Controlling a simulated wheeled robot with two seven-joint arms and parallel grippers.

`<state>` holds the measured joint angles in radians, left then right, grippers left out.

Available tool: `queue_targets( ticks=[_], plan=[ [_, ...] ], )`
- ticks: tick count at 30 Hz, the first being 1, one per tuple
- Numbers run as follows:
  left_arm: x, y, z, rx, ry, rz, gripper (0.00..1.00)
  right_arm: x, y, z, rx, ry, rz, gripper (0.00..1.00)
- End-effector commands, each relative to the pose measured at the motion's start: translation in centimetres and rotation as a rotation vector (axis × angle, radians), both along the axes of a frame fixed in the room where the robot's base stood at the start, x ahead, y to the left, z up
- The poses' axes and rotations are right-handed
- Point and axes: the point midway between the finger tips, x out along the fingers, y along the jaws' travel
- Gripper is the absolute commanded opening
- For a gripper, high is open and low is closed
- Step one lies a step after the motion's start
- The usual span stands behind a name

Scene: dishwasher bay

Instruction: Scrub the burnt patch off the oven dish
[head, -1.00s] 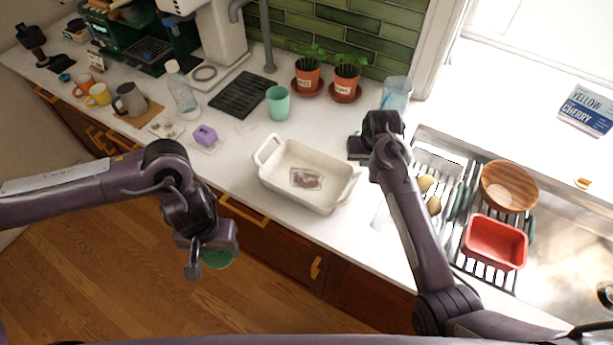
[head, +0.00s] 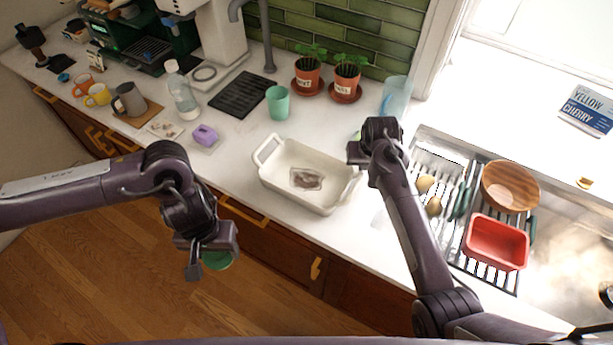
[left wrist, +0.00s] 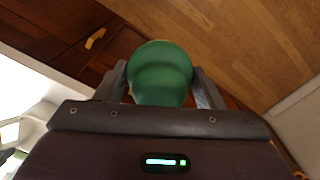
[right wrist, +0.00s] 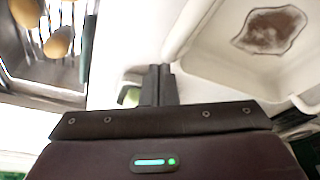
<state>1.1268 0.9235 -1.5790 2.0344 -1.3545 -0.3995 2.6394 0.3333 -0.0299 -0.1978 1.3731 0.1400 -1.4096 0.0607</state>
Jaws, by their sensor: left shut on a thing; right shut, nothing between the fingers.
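The cream oven dish (head: 322,204) sits on the white counter with a dark brown burnt patch (head: 306,179) on its inside floor. The patch also shows in the right wrist view (right wrist: 270,30). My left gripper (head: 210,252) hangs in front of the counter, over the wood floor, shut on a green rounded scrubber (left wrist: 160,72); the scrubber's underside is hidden. My right gripper (right wrist: 158,84) is shut and empty beside the dish's right end. A small green thing (right wrist: 130,96) shows partly behind its fingers; I cannot tell what it is.
A teal cup (head: 278,103) and two potted plants (head: 307,78) stand behind the dish, with a clear tumbler (head: 395,95) to the right. A purple object (head: 205,135) lies left. The rack at right holds a red tub (head: 495,243) and wooden bowl (head: 510,187).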

Motion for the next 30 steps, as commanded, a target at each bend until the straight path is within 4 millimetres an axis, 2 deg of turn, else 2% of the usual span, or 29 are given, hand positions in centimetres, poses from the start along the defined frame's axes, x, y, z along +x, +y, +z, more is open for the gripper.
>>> queue_targets(
  ticks=[9,17,30],
  plan=[
    [0.0,0.0,0.0,0.000,0.000,0.000,0.44,0.0,0.0,-0.3,0.000,0.000,0.000,0.00],
    [0.0,0.0,1.7,0.000,0.000,0.000,0.44,0.0,0.0,1.9,0.000,0.000,0.000,0.00],
    [0.0,0.0,1.4,0.000,0.000,0.000,0.44,0.1,0.0,5.0,0.000,-0.002,0.000,0.00]
  ],
)
